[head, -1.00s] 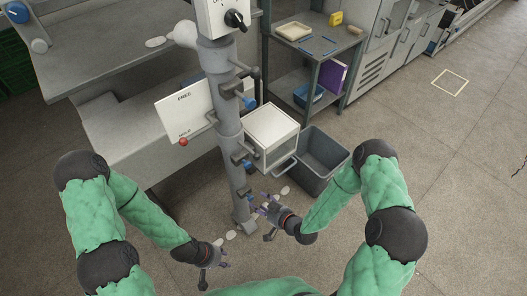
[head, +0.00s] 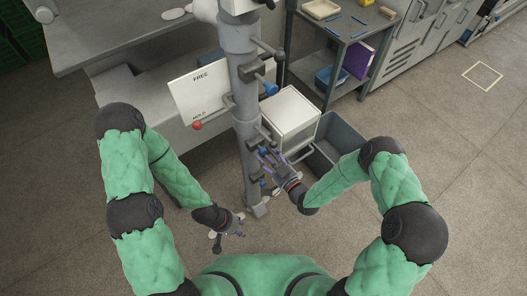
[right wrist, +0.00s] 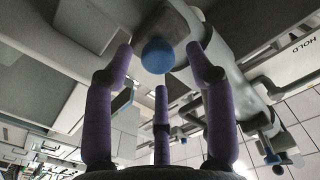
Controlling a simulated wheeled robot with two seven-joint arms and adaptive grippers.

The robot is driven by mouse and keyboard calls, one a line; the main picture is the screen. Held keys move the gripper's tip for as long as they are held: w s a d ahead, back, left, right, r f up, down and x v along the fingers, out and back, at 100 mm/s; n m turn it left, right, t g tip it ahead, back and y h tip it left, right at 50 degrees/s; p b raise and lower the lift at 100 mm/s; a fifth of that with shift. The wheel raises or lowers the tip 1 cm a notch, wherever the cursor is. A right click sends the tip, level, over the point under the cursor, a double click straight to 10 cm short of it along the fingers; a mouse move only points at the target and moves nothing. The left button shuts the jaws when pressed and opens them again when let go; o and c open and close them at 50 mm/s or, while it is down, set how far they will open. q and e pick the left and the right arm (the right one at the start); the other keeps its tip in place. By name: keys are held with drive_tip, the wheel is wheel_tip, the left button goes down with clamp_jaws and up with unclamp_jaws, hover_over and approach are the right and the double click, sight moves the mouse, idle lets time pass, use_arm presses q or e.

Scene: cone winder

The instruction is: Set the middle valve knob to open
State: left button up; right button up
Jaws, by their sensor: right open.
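A grey upright pipe (head: 243,108) carries several valves with blue knobs. The upper blue knob (head: 270,89) is in plain view. My right gripper (head: 265,154) is at the middle valve and partly covers it in the head view. In the right wrist view a blue knob (right wrist: 158,56), apparently the middle one, sits just beyond my spread purple fingers (right wrist: 162,75). The gripper is open; I cannot tell whether a finger touches the knob. A lower blue knob (head: 263,183) is below it. My left gripper (head: 238,228) hangs low, left of the pipe's foot, seemingly empty.
A white box (head: 291,113) with a handle and a grey bin (head: 337,133) stand right of the pipe, close to my right gripper. A white FREE/HOLD board (head: 196,92) with a red ball (head: 197,125) is left of the pipe. The floor at right is clear.

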sight(265, 153)
drive_tip(key=shift+x, duration=1.5)
clamp_jaws()
